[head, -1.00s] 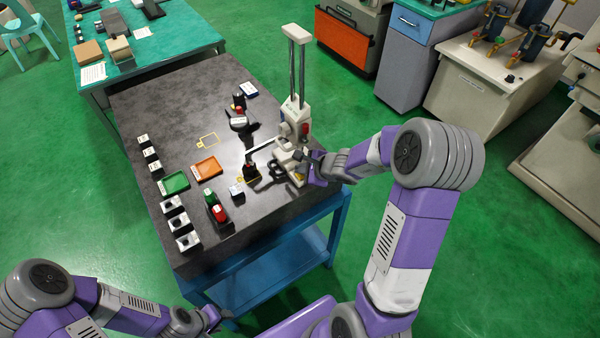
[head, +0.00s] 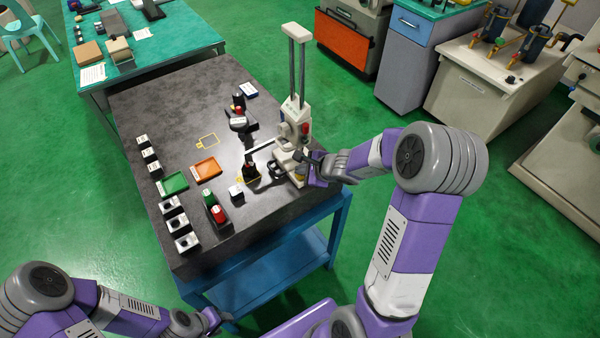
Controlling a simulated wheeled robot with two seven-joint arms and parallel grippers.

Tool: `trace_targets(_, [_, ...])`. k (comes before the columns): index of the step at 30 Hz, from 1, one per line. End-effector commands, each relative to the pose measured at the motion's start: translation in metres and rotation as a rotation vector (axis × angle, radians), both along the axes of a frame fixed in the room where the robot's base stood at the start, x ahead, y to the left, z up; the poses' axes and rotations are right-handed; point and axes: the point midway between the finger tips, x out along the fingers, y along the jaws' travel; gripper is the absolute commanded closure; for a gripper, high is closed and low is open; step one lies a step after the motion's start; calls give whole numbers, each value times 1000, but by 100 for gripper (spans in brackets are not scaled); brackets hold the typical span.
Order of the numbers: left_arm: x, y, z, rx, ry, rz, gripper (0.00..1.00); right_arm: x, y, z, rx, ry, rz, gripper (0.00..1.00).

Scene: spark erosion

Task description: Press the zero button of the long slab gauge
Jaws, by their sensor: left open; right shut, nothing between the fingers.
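A tall white gauge with two grey columns (head: 294,118) stands at the right edge of the dark table, with a red part on its body and a pale base (head: 283,164). I cannot tell for certain which is the long slab gauge, and no zero button can be made out. My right gripper (head: 302,157) is shut and empty beside the white gauge's base, partly covering it; contact is unclear. My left gripper (head: 213,320) is open below the table's front edge.
A green tray (head: 173,183), an orange tray (head: 206,168), and a green and red pair of pieces (head: 216,210) lie on the table (head: 165,95). Several white blocks line its left side. The back left of the tabletop is clear.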

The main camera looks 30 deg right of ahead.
Motion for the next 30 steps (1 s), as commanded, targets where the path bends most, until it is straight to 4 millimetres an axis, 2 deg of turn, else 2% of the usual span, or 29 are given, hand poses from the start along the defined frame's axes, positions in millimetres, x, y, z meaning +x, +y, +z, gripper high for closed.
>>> trace_targets(10, [0,0,3,0,0,0,57,0,0,5,0,-1,-1,100])
trace_targets(24, [0,0,42,0,0,0,57,0,0,53,-1,-2,0,100])
trace_targets(30, [0,0,50,0,0,0,57,0,0,63,0,-1,0,100])
